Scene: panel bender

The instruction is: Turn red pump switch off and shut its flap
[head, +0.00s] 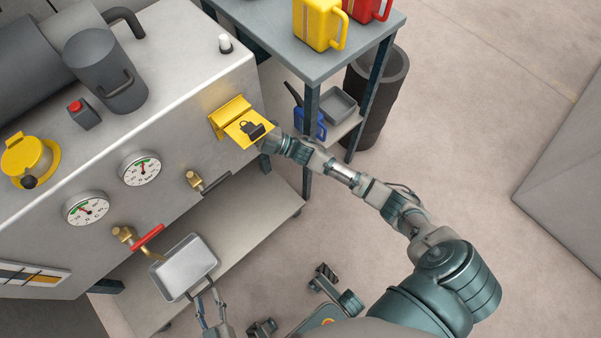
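A yellow hinged flap (231,108) stands out from the front of the grey machine. A yellow plate (240,134) with a dark ring-shaped piece on it juts out just below. I cannot see a red switch there; it may be hidden by the flap or gripper. My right gripper (257,133) is at the outer edge of the yellow plate, and whether its fingers are closed is unclear. My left gripper (203,292) is low, at the near edge of a silver tray (186,265), with its fingers apart. I cannot tell whether it touches the tray.
A red-handled valve (148,238), two gauges (140,168) and a brass valve (194,180) stick out of the machine front. A blue-grey table (352,46) with yellow (318,22) and red canisters stands behind my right arm.

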